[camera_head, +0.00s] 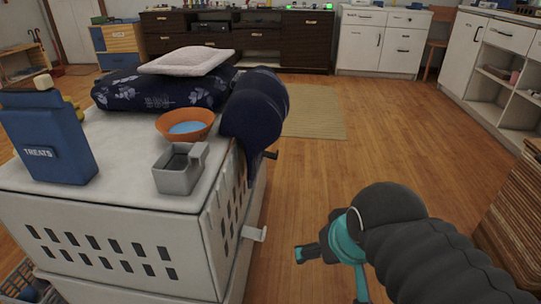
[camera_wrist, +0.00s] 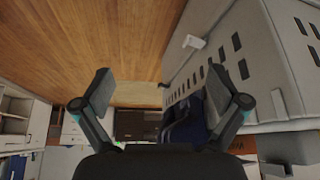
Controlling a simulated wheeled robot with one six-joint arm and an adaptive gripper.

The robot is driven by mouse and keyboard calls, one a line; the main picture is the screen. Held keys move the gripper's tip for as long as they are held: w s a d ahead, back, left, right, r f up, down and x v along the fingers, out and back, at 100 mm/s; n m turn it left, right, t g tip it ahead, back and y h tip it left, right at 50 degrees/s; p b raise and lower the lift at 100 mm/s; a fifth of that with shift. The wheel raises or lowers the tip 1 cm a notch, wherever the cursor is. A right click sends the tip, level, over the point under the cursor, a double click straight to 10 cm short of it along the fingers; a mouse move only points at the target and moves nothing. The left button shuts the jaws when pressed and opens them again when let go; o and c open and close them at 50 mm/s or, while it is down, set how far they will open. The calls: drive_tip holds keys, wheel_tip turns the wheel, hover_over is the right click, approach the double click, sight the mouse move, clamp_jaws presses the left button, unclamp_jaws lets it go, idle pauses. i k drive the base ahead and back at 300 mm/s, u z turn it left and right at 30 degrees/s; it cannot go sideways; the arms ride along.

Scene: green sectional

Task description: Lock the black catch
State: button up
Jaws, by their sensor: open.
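The black catch (camera_head: 270,155) sticks out from the right side of the white slotted crate (camera_head: 120,225), just below the dark navy roll. A small dark bit in the wrist view (camera_wrist: 163,86) may be the same catch, but it is too small to be sure. A white catch (camera_head: 255,233) sticks out lower and nearer on the same side. It also shows in the wrist view (camera_wrist: 193,42). My gripper (camera_head: 328,266) is open and empty, to the right of the crate and nearer than the black catch, with clear space between them. Both fingers show spread in the wrist view (camera_wrist: 158,90).
On the crate stand a blue treats box (camera_head: 48,135), a grey metal cup (camera_head: 180,170), an orange bowl (camera_head: 186,125) and navy cushions (camera_head: 160,92). Wooden floor (camera_head: 330,165) is free right of the crate. A striped wooden piece (camera_head: 515,215) stands at far right.

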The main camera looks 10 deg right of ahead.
sight(269, 154)
drive_tip(key=z, duration=0.5)
drive_tip(key=i, duration=1)
drive_tip(key=u, duration=0.05)
